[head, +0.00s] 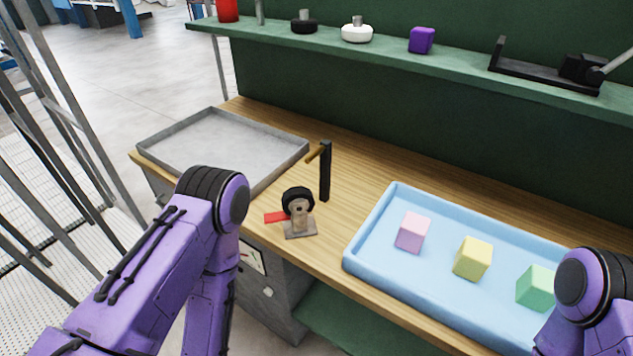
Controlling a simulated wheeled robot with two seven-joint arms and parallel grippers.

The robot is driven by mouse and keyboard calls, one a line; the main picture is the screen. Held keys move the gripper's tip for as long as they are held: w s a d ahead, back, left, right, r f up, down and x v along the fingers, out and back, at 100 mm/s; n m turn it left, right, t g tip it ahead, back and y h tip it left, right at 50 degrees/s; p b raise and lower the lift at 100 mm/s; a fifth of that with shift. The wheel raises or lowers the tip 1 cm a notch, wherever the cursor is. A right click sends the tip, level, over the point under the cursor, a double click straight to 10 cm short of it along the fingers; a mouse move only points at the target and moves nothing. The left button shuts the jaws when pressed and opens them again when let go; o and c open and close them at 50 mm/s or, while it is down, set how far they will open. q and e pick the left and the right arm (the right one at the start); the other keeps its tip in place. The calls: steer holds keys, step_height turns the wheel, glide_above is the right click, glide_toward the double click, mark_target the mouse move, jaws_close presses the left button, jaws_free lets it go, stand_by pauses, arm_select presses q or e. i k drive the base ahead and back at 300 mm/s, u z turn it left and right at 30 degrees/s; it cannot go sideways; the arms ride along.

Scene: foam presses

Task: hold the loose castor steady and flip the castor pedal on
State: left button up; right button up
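The loose castor (299,212) stands on the wooden bench near its front edge, with a black wheel on top and a grey plate flat at the bottom. Its red pedal (275,217) sticks out to the left. Whether the pedal is on or off I cannot tell. My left arm comes in at the lower left, and its forearm hangs down in front of the bench, left of the castor. My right arm shows at the lower right corner, by the blue tray. Both grippers are out of the picture. Nothing of mine touches the castor in view.
A black post (325,172) with a brass-coloured arm stands just behind the castor. A grey metal tray (290,157) lies at the left. A blue tray (372,232) with pink, yellow and green cubes lies at the right. A green shelf (458,66) runs above the bench's back.

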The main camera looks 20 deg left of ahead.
mark_target(274, 216)
steer(key=z, duration=1.05)
steer(key=k, duration=1.15)
steer(key=u, duration=1.1)
steer(key=i, duration=0.5)
